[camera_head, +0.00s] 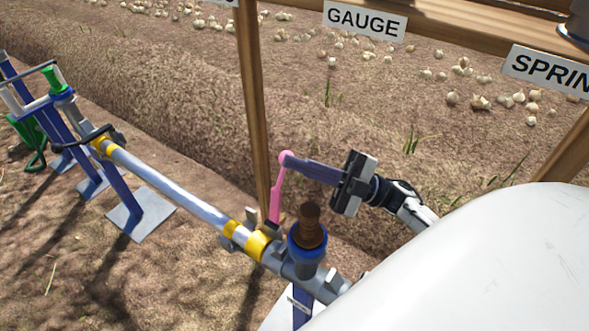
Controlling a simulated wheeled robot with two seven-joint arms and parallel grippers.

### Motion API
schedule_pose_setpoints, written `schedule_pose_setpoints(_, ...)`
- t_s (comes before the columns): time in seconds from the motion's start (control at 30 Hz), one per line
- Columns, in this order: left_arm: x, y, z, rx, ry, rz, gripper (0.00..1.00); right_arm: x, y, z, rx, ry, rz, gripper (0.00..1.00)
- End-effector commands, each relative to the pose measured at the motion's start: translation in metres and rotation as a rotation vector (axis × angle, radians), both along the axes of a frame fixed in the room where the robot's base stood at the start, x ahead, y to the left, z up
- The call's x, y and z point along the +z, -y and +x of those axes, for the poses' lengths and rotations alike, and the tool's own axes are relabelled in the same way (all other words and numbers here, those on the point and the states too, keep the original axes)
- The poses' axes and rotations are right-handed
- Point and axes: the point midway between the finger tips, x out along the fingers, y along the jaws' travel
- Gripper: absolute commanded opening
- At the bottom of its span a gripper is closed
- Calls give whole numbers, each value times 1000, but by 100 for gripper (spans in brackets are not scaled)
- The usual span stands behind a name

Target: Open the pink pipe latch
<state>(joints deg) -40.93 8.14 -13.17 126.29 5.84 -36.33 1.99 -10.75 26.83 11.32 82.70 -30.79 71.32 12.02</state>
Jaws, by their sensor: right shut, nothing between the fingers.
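The pink latch (276,196) stands up, slightly tilted, from the pipe next to a yellow band, with a round pink knob at its top. The long grey pipe (175,185) runs from the upper left to the lower middle. My right gripper (289,163) comes in from the right, and its shut fingers reach the top of the latch. The fingertips are at the pink knob and appear to touch it, but they hold nothing. My left gripper is not in view.
A blue valve with a brown top (310,228) stands on the pipe just right of the latch. A wooden post (253,110) rises behind it, and a beam carries a GAUGE sign (364,20). Blue pipe stands (117,193) are at left. Onions lie on the soil behind.

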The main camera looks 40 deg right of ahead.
Motion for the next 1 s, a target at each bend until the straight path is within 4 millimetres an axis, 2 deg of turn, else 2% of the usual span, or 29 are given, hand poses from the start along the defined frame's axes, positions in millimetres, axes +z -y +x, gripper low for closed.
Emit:
schedule_pose_setpoints(0.33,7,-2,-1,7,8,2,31,6,-1,0,-10,-5,-2,0)
schedule_pose_setpoints(0.47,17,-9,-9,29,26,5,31,19,-12,-5,-2,-4,0,0)
schedule_pose_setpoints(0.6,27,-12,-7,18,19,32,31,34,-29,-13,10,-4,-1,0)
schedule_pose_setpoints(0.63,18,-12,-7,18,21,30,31,19,-20,-19,6,-8,-5,0)
schedule_pose_setpoints(0.7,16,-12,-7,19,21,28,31,11,-6,-29,7,-7,-5,0)
schedule_pose_setpoints(1.0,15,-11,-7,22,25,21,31,-10,33,-62,10,-1,-3,0)
